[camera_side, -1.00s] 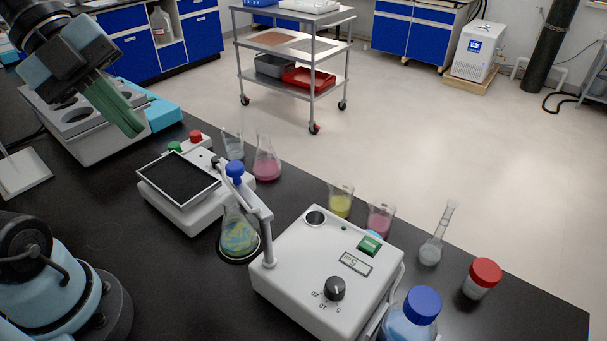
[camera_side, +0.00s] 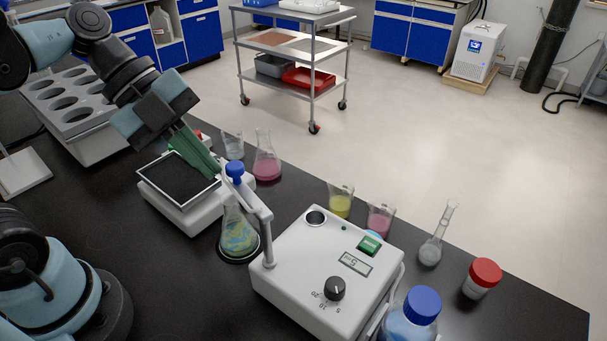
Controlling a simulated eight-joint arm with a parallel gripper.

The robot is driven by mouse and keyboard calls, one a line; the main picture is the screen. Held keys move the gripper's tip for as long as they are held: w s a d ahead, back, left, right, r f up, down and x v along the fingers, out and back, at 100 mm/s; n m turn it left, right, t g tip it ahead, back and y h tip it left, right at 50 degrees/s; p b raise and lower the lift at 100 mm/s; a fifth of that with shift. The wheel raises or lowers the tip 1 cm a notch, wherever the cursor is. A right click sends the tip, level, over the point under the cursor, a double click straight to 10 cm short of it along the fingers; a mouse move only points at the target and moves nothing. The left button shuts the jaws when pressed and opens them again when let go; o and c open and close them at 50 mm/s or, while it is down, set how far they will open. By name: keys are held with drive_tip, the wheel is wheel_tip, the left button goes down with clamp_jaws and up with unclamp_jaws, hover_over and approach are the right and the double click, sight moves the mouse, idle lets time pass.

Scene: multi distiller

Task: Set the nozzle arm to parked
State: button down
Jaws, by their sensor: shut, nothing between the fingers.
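The nozzle arm (camera_side: 255,200) is a grey bar on a post at the left corner of the white dispenser box (camera_side: 330,265). It reaches back and left, and its blue knob (camera_side: 235,170) is at the far end. A flask with green, yellow and blue contents (camera_side: 238,238) stands below the arm on a dark round base. My gripper (camera_side: 212,172) has green fingers, shut and empty. It points down and right, with its tips just left of the blue knob. I cannot tell whether they touch it.
A white device with a black plate (camera_side: 178,182) lies below my gripper. A flask of pink liquid (camera_side: 267,165) and a clear beaker (camera_side: 233,146) stand behind. Yellow (camera_side: 340,205) and pink (camera_side: 379,220) beakers stand behind the dispenser. The front left bench is partly clear.

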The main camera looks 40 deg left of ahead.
drive_tip(key=shift+w+m+g, duration=0.3)
drive_tip(key=shift+w+m, duration=0.2)
drive_tip(key=shift+w, duration=0.05)
idle(0.4)
drive_tip(key=shift+w+m+g, duration=0.6)
drive_tip(key=shift+w+m, duration=0.2)
drive_tip(key=shift+m, duration=0.1)
drive_tip(key=w+d+m+g, duration=0.1)
drive_tip(key=w+d, duration=0.5)
drive_tip(key=w, duration=0.1)
drive_tip(key=shift+w+m, duration=0.15)
drive_tip(key=shift+m, duration=0.25)
drive_tip(key=shift+d, duration=0.2)
